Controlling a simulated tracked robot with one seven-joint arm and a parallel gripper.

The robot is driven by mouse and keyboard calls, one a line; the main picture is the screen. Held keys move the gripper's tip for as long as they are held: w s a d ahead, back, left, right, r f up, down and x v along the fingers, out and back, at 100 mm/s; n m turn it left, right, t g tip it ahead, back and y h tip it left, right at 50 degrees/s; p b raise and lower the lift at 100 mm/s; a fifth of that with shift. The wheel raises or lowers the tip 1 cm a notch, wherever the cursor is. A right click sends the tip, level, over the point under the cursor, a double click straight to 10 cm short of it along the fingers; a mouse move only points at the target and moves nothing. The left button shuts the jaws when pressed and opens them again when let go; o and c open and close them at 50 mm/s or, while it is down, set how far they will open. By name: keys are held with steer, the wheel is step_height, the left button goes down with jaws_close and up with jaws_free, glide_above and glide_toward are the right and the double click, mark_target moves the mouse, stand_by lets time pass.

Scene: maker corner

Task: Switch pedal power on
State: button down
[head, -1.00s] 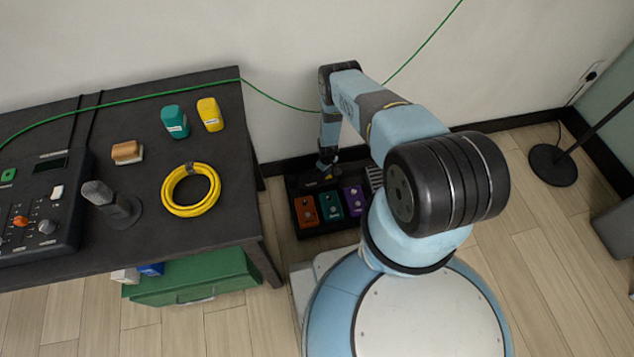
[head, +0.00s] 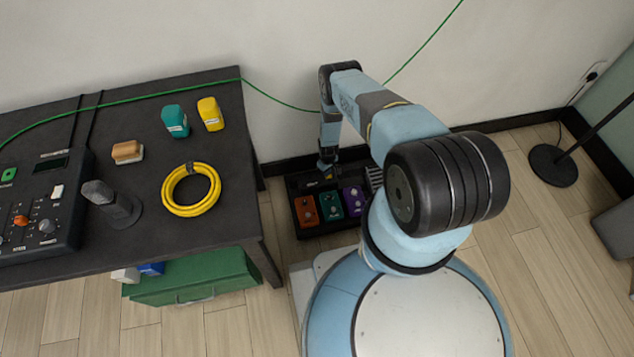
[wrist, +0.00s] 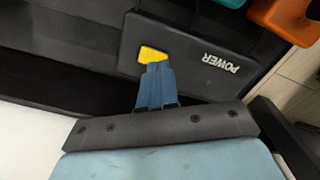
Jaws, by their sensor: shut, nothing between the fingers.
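The pedal power unit (wrist: 190,75) is a dark box lettered "POWER", on the black pedal board (head: 345,232) on the floor. Its yellow switch (wrist: 151,54) shows in the wrist view just beyond my fingertips. My gripper (wrist: 156,68) is shut and empty, with its blue fingers together at the near edge of the switch. They look touching or nearly so; I cannot tell which. In the head view my gripper (head: 326,168) is at the back left of the board. The fingertips partly hide the switch, so its position is unclear.
Orange (head: 305,210), teal (head: 330,204) and purple (head: 353,200) pedals sit on the board in front of the power unit. The black table (head: 235,150) stands close on the left. The wall (head: 290,60) is right behind. A green cable (head: 285,103) hangs along it.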

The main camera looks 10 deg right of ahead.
steer(key=shift+f, duration=0.8)
stand_by(0.7)
steer(key=shift+r, duration=3.5)
